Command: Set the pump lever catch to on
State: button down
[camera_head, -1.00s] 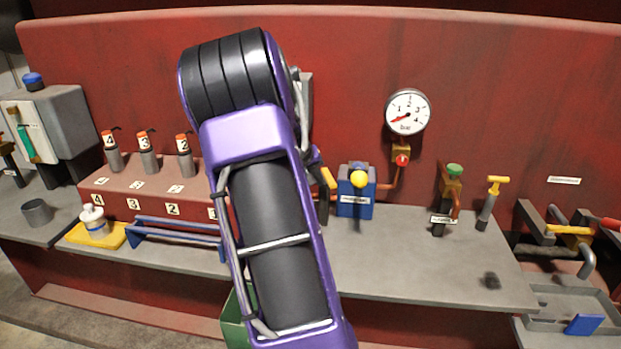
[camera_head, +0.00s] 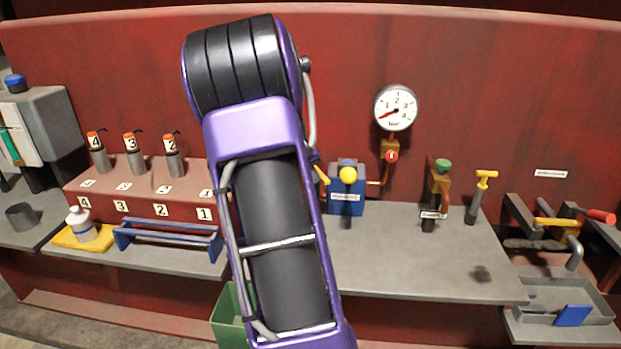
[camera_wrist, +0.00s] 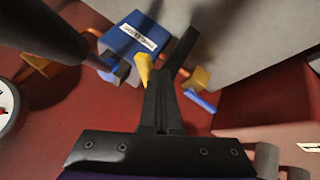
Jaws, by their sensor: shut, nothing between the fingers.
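The blue pump box (camera_head: 346,202) with a white label stands on the bench against the red wall. A yellow ball knob (camera_head: 347,175) shows at its front. A small yellow catch (camera_head: 321,175) sticks out at its left, partly behind my arm. In the wrist view the blue box (camera_wrist: 132,40) is at the upper left, with the yellow catch (camera_wrist: 143,68) beside it. My gripper (camera_wrist: 165,78) is shut and empty, its tips just beside the yellow catch; I cannot tell whether they touch. My arm hides the gripper in the head view.
A dark rod (camera_wrist: 55,35) crosses the wrist view's upper left, close to the camera. A gauge (camera_head: 396,107) hangs above right of the pump. A green-topped valve (camera_head: 437,190) and yellow-handled tool (camera_head: 482,195) stand farther right. The bench front (camera_head: 420,265) is clear.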

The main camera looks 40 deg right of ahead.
aim_at(327, 180)
jog(key=shift+s+d+b, duration=0.45)
jog(key=shift+s+d, duration=0.2)
jog(key=shift+d, duration=0.1)
jog(key=shift+s+d, duration=0.3)
jog(key=shift+d, duration=0.5)
